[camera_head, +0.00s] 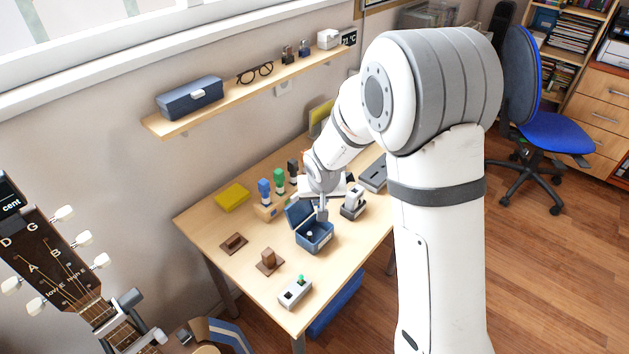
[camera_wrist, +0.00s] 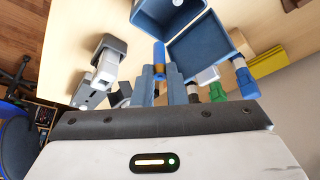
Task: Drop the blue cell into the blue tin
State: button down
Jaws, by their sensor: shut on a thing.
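The blue tin (camera_head: 316,243) stands open on the desk, with its lid (camera_head: 299,212) tilted back. A small pale item lies inside it. The wrist view shows the tin (camera_wrist: 150,16) at the top and its lid (camera_wrist: 200,48) beside it. My gripper (camera_head: 322,213) is above the tin, close to the lid. In the wrist view my gripper (camera_wrist: 160,72) is shut on the blue cell (camera_wrist: 159,53), a small blue cylinder with an orange end. The cell's lower part is hidden between the fingers. The cell is too small to make out in the head view.
A holder with blue (camera_head: 264,187), green (camera_head: 279,177) and black cells stands behind the tin. A grey-and-white device (camera_head: 354,203) is close on its right. A yellow box (camera_head: 232,196), brown blocks (camera_head: 268,259) and a white charger-like block (camera_head: 295,292) lie around.

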jog(key=shift+w+d, duration=0.2)
jog(key=shift+w, duration=0.35)
jog(key=shift+s+r, duration=0.1)
jog(key=shift+a, duration=0.15)
jog(key=shift+b, duration=0.3)
jog(key=shift+f, duration=0.25)
notch_tip(320, 180, down, 4)
jog(key=b, duration=0.5)
jog(key=shift+f+b, duration=1.65)
jog(key=shift+b, duration=0.55)
dwell(0.5)
